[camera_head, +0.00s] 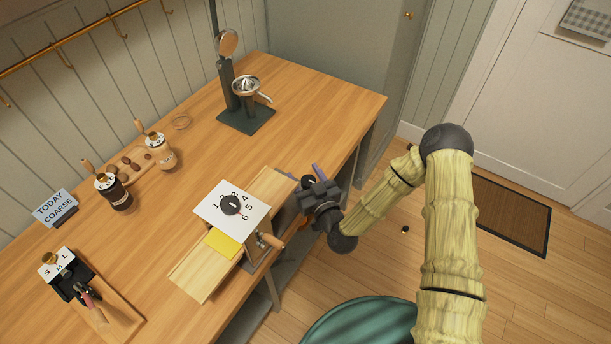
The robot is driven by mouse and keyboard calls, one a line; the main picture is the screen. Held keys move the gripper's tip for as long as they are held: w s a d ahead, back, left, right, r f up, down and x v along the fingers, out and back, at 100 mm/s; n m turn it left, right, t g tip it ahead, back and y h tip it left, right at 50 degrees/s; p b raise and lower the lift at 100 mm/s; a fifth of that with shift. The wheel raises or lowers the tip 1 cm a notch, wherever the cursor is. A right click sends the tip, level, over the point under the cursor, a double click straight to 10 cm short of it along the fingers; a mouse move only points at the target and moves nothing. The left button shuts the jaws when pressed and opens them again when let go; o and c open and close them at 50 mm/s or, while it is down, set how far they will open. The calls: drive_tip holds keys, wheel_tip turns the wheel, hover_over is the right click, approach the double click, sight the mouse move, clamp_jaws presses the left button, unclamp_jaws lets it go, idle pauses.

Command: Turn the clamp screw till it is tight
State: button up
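A wooden box device (256,258) with a white numbered top plate (217,210) and a black dial (231,204) stands near the table's front edge. A wooden handle (270,241) sticks out from its side. I cannot single out the clamp screw with certainty; a small orange part (304,222) shows at the table edge, partly behind my gripper. My gripper (305,174) is at the table's front edge, right of the box. Its two purple fingers look spread apart, with a dark round part between them. I cannot tell whether they touch anything.
A juicer press (244,98) stands at the back of the wooden table (310,100). Jars (118,192), a sign (55,207) and a black stand (72,280) are on the left. A yellow note (222,244) is by the box. A green round object (360,322) is below.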

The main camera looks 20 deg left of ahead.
drive_tip(key=shift+s, duration=0.1)
drive_tip(key=p+v, duration=0.3)
drive_tip(key=v, duration=1.4)
idle(0.4)
